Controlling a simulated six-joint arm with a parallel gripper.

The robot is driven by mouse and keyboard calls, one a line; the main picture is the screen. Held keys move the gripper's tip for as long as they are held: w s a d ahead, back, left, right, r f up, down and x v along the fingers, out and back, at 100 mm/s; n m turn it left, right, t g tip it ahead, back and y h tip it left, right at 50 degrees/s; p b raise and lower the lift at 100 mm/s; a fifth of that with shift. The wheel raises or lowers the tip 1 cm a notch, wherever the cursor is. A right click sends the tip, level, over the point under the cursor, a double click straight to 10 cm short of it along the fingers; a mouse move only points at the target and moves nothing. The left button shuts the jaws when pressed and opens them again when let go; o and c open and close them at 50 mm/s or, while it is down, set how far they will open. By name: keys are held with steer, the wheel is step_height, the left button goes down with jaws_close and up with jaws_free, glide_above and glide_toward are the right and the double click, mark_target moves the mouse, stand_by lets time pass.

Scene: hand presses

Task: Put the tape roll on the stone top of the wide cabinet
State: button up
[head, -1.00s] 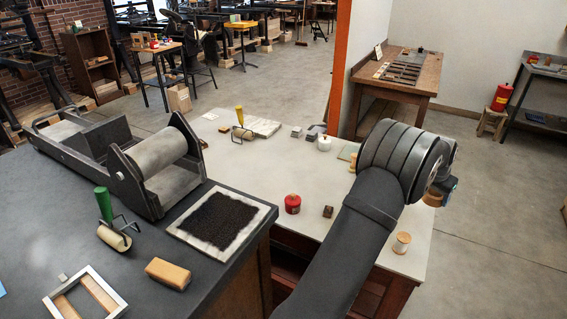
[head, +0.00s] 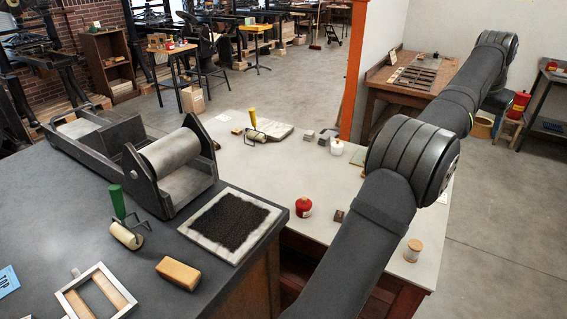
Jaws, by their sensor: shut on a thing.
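The wide cabinet has a pale stone top (head: 330,180) over a red-brown wooden body, in the middle of the head view. A tan thing (head: 481,125), which looks like the tape roll, shows at the end of my arm at the upper right. My gripper (head: 484,117) is shut on it; the fingers are mostly hidden by my dark wrist. The gripper is out past the right edge of the stone top, in front of the far stool in the picture. Its height above the floor is hard to tell.
The stone top carries a red can (head: 304,207), a small dark block (head: 340,215), a thread spool (head: 413,250), a white jar (head: 337,147) and a yellow-handled roller (head: 253,125). Bare stone lies around them. A dark counter (head: 60,210) with a roller press (head: 170,165) stands at left.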

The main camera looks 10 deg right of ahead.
steer(key=w+a+n+t+y, duration=0.25)
steer(key=w+a+n, duration=0.75)
steer(key=w+a, duration=2.4)
steer(key=w+a+n+y, duration=0.2)
steer(key=a+n, duration=0.2)
steer(key=a, duration=1.5)
steer(key=w+a+n+y, duration=0.15)
steer(key=a+n, duration=0.25)
steer(key=a, duration=1.5)
steer(key=s+a+n+g+y, duration=0.1)
steer(key=s+a+n, duration=0.45)
steer(key=a, duration=1.05)
steer(key=s+a+n+g+y, duration=0.1)
steer(key=s+a+n, duration=0.1)
steer(key=s+a, duration=0.95)
steer(key=s+a+n+g+y, duration=0.1)
steer(key=s+a+n, duration=0.25)
steer(key=a, duration=1.55)
step_height(320, 180, down, 17)
steer(key=s+a+f, duration=0.1)
steer(key=a+f, duration=0.1)
steer(key=a, duration=0.2)
steer(key=s+a+f, duration=0.1)
steer(key=a+f, duration=0.2)
steer(key=s+a+f, duration=0.2)
steer(key=a, duration=0.2)
steer(key=shift+a+f, duration=0.2)
steer(key=shift+a, duration=0.1)
steer(key=shift+f, duration=1.95)
